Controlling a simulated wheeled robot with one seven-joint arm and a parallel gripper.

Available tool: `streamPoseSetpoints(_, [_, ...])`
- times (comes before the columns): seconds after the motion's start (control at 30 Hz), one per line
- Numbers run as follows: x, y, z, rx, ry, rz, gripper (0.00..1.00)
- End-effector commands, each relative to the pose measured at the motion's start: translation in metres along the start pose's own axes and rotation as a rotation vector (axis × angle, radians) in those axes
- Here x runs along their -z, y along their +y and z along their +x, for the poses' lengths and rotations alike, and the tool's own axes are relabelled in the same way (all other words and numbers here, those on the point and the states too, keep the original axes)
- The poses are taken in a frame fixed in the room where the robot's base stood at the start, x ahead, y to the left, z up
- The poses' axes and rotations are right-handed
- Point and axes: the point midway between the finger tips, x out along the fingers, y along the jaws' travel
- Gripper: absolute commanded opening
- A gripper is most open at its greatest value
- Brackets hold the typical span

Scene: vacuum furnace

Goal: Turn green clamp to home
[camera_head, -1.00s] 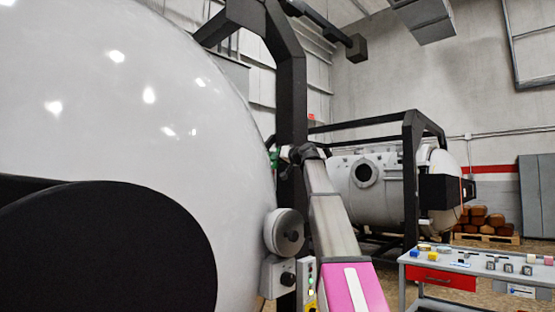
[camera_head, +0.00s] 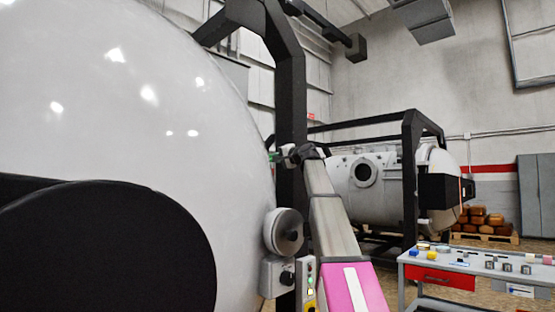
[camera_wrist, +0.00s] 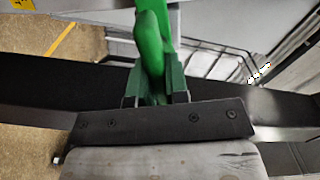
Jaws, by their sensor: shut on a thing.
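The green clamp (camera_wrist: 151,45) fills the upper middle of the wrist view, its curved handle running down between the jaws. My gripper (camera_wrist: 154,92) is shut on the lower end of the clamp. In the head view, only a small bit of green (camera_head: 272,157) shows at the edge of the large white furnace door (camera_head: 130,110). My gripper (camera_head: 290,156) is there too, small and dark beside the black frame post. The rest of the clamp is hidden in that view.
A black frame post (camera_head: 291,90) stands close behind my gripper. A round grey fitting (camera_head: 283,231) and a control box (camera_head: 278,275) sit below. A second furnace (camera_head: 365,190) and a table with small parts (camera_head: 475,262) stand to the right.

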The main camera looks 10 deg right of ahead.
Motion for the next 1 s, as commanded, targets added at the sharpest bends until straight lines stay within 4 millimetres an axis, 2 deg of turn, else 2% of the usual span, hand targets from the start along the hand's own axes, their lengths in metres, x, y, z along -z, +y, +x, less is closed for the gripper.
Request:
streamPoseSetpoints(0.3, [0.0005, 0.0006, -0.0002, 0.0, 0.001, 0.079, 0.0])
streamPoseSetpoints(0.73, [0.0005, 0.0007, -0.0003, 0.0, 0.002, 0.089, 0.0])
streamPoseSetpoints(0.77, [0.0005, 0.0008, -0.0003, 0.0, 0.002, 0.089, 0.22])
streamPoseSetpoints(0.8, [0.0005, 0.0008, -0.0002, 0.0, 0.001, 0.089, 0.35])
streamPoseSetpoints(0.83, [0.0005, 0.0008, -0.0002, 0.0, 0.001, 0.088, 0.4])
streamPoseSetpoints(1.0, [0.0003, 0.0007, -0.0002, 0.0, 0.001, 0.086, 0.4])
